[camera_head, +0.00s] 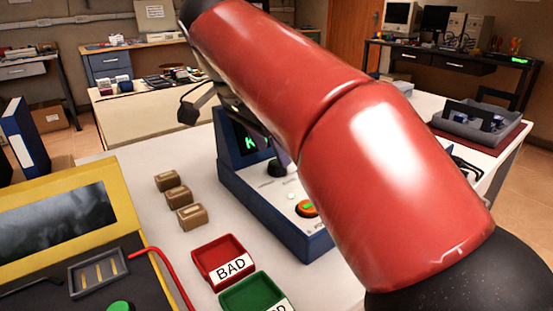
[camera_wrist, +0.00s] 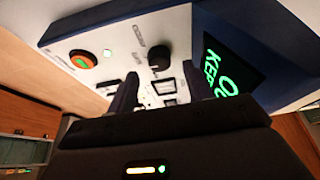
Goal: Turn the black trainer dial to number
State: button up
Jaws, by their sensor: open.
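The black trainer dial (camera_wrist: 158,52) shows in the wrist view as a round dark knob on the white face of the blue-sided trainer box (camera_wrist: 100,37). It lies just beyond and between my two fingertips, and I see no contact. My gripper (camera_wrist: 160,78) is open, with a dark finger on each side. In the head view the trainer box (camera_head: 275,216) stands on the white table, partly hidden behind my red arm. A dark knob, likely the dial (camera_head: 281,167), shows beside the arm. The numbers around the dial are too small to read.
An orange-ringed green button (camera_head: 307,208) and a lit green-text screen (camera_wrist: 228,68) are on the box. A red BAD tray (camera_head: 221,259), a green tray (camera_head: 250,292) and brown blocks (camera_head: 178,197) stand left of it. A yellow-framed unit (camera_head: 60,215) is at far left.

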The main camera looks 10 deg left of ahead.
aim_at(277, 164)
jog(key=shift+x, duration=1.5)
jog(key=c, duration=1)
jog(key=shift+o, duration=0.2)
jog(key=shift+n, duration=0.3)
jog(key=n, duration=0.2)
jog(key=n+t+y, duration=0.1)
jog(key=n, duration=0.1)
jog(key=shift+d+y+b, duration=0.15)
jog(key=shift+y+b, duration=0.15)
jog(key=shift+n+y, duration=0.9)
jog(key=shift+n, duration=1.3)
jog(key=o, duration=1)
jog(key=shift+c, duration=0.2)
